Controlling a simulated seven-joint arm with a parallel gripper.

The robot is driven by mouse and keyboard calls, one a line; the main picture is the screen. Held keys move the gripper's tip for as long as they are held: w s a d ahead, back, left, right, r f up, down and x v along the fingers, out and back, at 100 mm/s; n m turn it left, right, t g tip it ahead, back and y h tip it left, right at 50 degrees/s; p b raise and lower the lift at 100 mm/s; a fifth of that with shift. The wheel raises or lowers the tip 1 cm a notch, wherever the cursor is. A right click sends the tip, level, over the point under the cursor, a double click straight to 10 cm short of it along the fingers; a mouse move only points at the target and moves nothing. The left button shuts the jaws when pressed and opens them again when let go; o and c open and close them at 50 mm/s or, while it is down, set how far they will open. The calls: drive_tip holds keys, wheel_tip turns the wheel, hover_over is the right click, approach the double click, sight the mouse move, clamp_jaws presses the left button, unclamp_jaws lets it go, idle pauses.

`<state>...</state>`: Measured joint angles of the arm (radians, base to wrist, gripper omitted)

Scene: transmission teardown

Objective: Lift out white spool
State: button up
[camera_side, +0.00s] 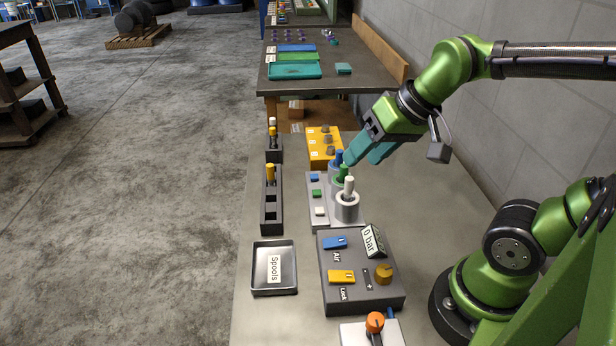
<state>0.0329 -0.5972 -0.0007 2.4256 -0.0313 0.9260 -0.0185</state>
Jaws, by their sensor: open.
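The white spool (349,186) stands upright in the nearest grey cylindrical housing (347,208), its upper part showing above the rim. The green spool (342,174) and the blue spool (339,158) stand in a row behind it. My gripper (362,159) has teal fingers, is open, and hangs above and behind the white spool, close to the green and blue ones. Its fingertips partly overlap them in this view, so contact there cannot be told. Nothing shows between the fingers. A metal tray labelled Spools (259,287) stands at the front left and looks empty.
A grey control box (388,299) with Air and Lock switches and a 0 bar gauge stands in front of the housings. An orange knob (375,321) is nearer still. A dark rack (270,213) holding a yellow-topped piece and a yellow block (318,155) stand nearby.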

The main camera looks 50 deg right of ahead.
sight(349, 178)
drive_tip(key=w+d+r+n+g+h, duration=0.1)
drive_tip(key=w+d+n+g+h, duration=0.1)
drive_tip(key=w+d+n+g, duration=0.7)
drive_tip(key=f+t, duration=0.1)
drive_tip(key=f, duration=0.2)
drive_tip(key=a+f+n+t, duration=0.1)
drive_tip(key=f, duration=0.3)
drive_tip(key=s+a+f+t, duration=0.1)
drive_tip(key=f, duration=0.3)
drive_tip(key=shift+f+n, duration=0.1)
drive_tip(key=shift+n, duration=0.2)
drive_tip(key=shift+s+f, duration=0.2)
drive_tip(key=shift+f, duration=2.55)
clamp_jaws()
